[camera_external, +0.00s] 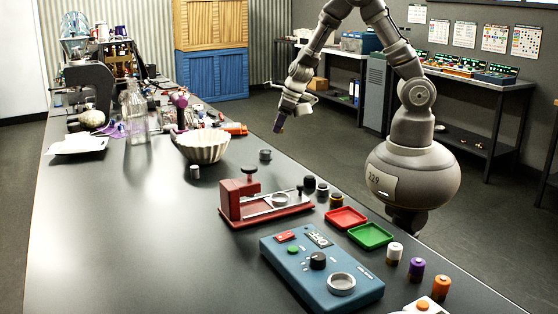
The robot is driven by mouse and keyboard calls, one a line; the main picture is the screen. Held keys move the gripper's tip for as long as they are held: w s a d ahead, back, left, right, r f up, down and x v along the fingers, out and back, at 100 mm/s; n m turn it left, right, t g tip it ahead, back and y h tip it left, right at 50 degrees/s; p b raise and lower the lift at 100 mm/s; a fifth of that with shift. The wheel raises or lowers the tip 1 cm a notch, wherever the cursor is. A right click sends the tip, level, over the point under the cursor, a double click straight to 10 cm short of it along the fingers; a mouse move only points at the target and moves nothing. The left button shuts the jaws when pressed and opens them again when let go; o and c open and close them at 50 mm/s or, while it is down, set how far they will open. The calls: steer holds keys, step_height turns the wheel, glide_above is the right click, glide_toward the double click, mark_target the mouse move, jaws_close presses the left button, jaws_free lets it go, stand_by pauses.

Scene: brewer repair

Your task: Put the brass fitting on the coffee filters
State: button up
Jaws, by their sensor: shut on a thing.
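The coffee filters (203,147) look like a pale fluted stack, open at the top like a bowl, standing on the dark bench. My gripper (280,119) is in the air to the right of the filters, above and beyond the bench's far right edge, pointing down. It is shut on a small dark, purplish and yellowish thing (279,127). That thing is too small to tell whether it is the brass fitting. A short dark cylinder with a brass-coloured part (336,201) stands on the bench near the red tray.
A red clamp fixture (240,200), a blue tester box (320,268), red (346,217) and green (370,236) trays and several small cylinders stand on the bench. A clear bottle (134,112) is left of the filters. The bench's left front is clear.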

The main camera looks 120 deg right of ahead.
steer(key=w+a+r+n+p, duration=0.1)
steer(key=w+a+r+p, duration=0.1)
steer(key=w+r+p, duration=0.4)
steer(key=p, duration=0.2)
glide_above(218, 136)
steer(key=s+a, duration=0.1)
step_height(218, 136, down, 3)
steer(key=shift+s+r, duration=0.1)
steer(key=shift+s, duration=0.05)
steer(key=shift+d+y, duration=0.15)
steer(key=shift+y, duration=0.15)
steer(key=shift+f, duration=1.8)
steer(key=shift+f+b, duration=0.1)
steer(key=shift+b, duration=0.2)
steer(key=o, duration=1.1)
steer(key=shift+c, duration=0.2)
